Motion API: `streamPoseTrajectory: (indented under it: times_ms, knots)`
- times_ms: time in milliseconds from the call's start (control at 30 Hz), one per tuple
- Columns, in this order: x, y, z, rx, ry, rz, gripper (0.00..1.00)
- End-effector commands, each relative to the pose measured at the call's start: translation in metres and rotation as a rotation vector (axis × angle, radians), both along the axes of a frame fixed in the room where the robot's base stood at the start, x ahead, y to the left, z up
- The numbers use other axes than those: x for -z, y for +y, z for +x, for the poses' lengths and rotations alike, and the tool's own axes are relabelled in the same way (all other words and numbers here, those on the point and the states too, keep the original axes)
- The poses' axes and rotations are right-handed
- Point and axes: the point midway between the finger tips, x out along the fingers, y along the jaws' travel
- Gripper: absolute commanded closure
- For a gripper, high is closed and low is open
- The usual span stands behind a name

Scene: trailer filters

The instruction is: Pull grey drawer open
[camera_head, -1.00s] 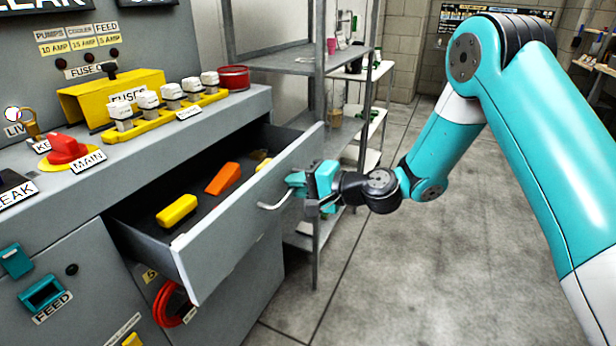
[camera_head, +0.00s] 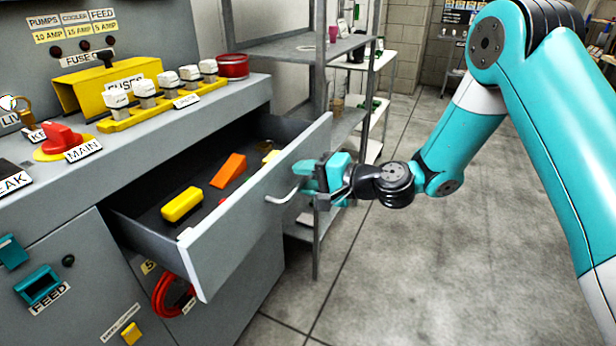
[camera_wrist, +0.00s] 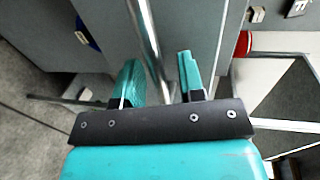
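The grey drawer (camera_head: 250,212) stands pulled well out of the grey cabinet, and its inside shows. Its curved metal handle (camera_head: 281,197) is on the front face; it also shows in the wrist view as a metal bar (camera_wrist: 147,35). My gripper (camera_head: 306,178) is at the handle, in front of the drawer face. In the wrist view its two teal fingers (camera_wrist: 161,72) stand apart, with the bar running between them. A gap shows between the bar and the right finger. The contact with the left finger is unclear.
Inside the drawer lie a yellow block (camera_head: 182,205) and an orange block (camera_head: 229,170). The cabinet top carries a fuse row (camera_head: 150,104), a red can (camera_head: 232,66) and a red main switch (camera_head: 62,139). A metal shelf (camera_head: 290,50) stands close behind my gripper. The floor at right is clear.

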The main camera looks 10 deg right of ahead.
Motion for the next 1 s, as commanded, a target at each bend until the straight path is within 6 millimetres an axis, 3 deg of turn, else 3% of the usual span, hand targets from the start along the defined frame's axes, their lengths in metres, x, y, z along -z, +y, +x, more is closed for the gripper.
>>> streamPoseTrajectory:
  times_ms: [167,333,800,1000]
  knots:
    - [0.0,-0.001,-0.001,0.0,0.001,0.001,0.64]
    - [-0.003,-0.015,-0.009,0.004,0.004,0.0,0.64]
    - [-0.027,-0.108,-0.072,0.009,0.002,0.0,0.64]
    - [-0.034,-0.133,-0.09,0.005,0.0,0.0,0.64]
